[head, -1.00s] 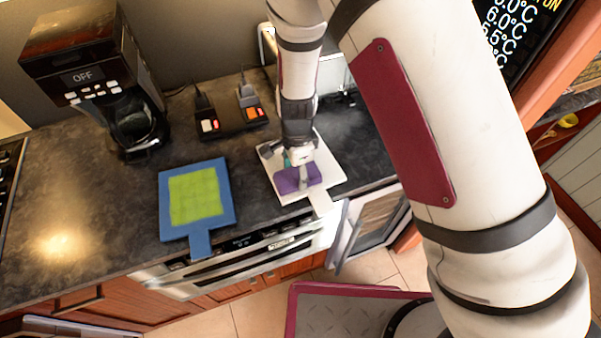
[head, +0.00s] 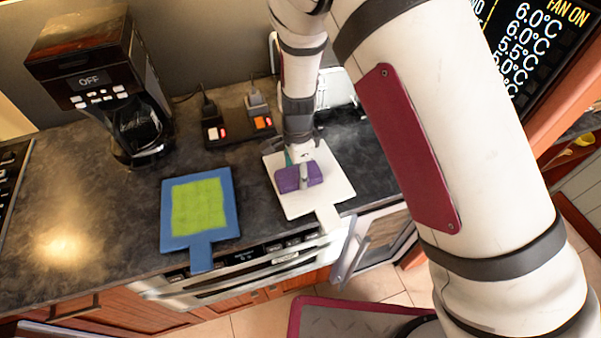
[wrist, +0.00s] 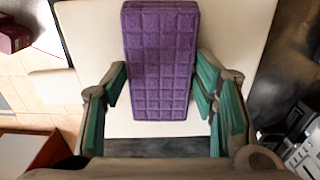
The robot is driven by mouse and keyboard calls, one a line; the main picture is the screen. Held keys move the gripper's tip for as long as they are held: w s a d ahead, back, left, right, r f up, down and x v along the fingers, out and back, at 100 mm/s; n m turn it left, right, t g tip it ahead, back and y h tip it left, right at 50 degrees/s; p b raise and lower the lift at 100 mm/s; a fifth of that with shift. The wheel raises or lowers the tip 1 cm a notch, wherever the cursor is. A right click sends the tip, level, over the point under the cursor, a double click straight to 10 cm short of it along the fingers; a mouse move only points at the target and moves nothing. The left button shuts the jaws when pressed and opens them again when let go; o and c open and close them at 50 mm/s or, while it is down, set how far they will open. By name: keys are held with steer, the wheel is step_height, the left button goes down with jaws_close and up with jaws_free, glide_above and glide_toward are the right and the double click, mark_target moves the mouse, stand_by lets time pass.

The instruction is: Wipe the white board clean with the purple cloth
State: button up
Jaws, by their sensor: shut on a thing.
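The white board (head: 329,188) lies on the dark counter with its handle toward the front edge. It also fills much of the wrist view (wrist: 235,30). The purple cloth (head: 290,180) is a thick, block-like pad with a grid pattern in the wrist view (wrist: 160,60). My gripper (head: 304,174) is over the board with its fingers on either side of the cloth, shut on it. In the wrist view its teal finger pads (wrist: 165,95) flank the cloth. I cannot tell whether the cloth touches the board. No stain shows on the visible board; the part under the cloth is hidden.
A blue board with a green square (head: 200,205) lies to the left. A coffee maker (head: 100,85) and a power strip with plugs (head: 238,128) stand behind. The oven (head: 270,262) is below the counter edge.

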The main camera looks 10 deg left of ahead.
steer(key=shift+w+a+b, duration=0.65)
steer(key=shift+w+a, duration=0.05)
steer(key=shift+w, duration=0.55)
steer(key=shift+w+a+b, duration=0.6)
steer(key=shift+w+a, duration=0.1)
steer(key=shift+w, duration=0.6)
steer(key=shift+w+a+b, duration=0.65)
steer(key=shift+w+a, duration=0.05)
steer(key=shift+w, duration=0.55)
step_height(320, 180, up, 8)
steer(key=p, duration=0.2)
